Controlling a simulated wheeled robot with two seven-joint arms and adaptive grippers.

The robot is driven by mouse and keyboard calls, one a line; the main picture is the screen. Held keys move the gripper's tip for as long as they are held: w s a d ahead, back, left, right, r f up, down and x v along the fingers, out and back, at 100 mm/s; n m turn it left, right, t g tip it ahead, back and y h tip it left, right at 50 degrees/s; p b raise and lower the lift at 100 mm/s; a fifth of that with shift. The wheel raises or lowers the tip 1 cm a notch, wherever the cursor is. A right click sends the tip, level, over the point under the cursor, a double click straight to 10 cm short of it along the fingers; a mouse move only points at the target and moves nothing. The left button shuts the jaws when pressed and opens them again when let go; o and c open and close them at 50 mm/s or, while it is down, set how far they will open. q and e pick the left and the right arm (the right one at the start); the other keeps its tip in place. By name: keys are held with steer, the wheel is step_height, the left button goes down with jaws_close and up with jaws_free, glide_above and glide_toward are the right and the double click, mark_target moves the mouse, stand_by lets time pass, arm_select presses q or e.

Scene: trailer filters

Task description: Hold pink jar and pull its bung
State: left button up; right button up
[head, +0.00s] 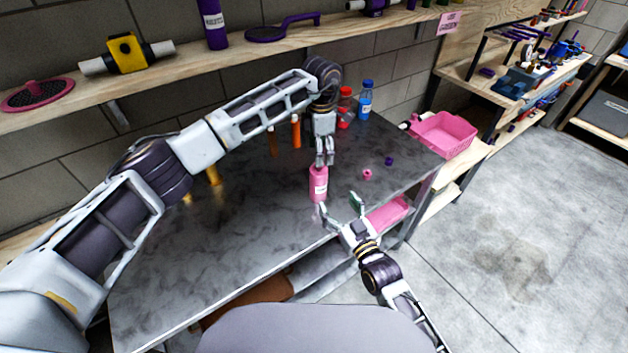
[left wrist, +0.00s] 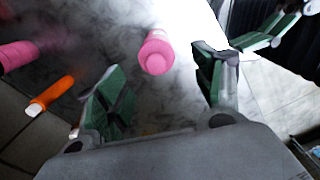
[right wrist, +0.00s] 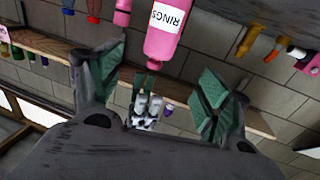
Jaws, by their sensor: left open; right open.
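The pink jar (head: 318,186), with a white label, stands upright near the front edge of the dark table. In the right wrist view the jar (right wrist: 168,38) appears inverted, its label reading RINGS. In the left wrist view the jar (left wrist: 154,48) is seen from above; its bung cannot be told clearly from the top. My left gripper (head: 325,160) points down just above the jar, open, with the jar beyond its fingers (left wrist: 160,90). My right gripper (head: 341,208) is open at the jar's front right side, its fingers (right wrist: 158,90) apart and empty.
A pink ring (head: 367,174) and a small purple piece (head: 389,160) lie right of the jar. A red bottle (head: 344,108), a blue bottle (head: 365,100) and orange bottles (head: 296,132) stand behind. A pink basket (head: 445,135) is at the right. The table's left front is clear.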

mark_target(322, 179)
arm_select(q)
steer(key=shift+w+a+r, duration=0.1)
steer(key=shift+w+a, duration=0.15)
steer(key=shift+w, duration=0.1)
arm_select(e)
steer(key=shift+w+a, duration=0.15)
steer(key=shift+w, duration=0.15)
steer(key=shift+r, duration=0.1)
steer(key=shift+w, duration=0.1)
steer(key=shift+x, duration=6.8)
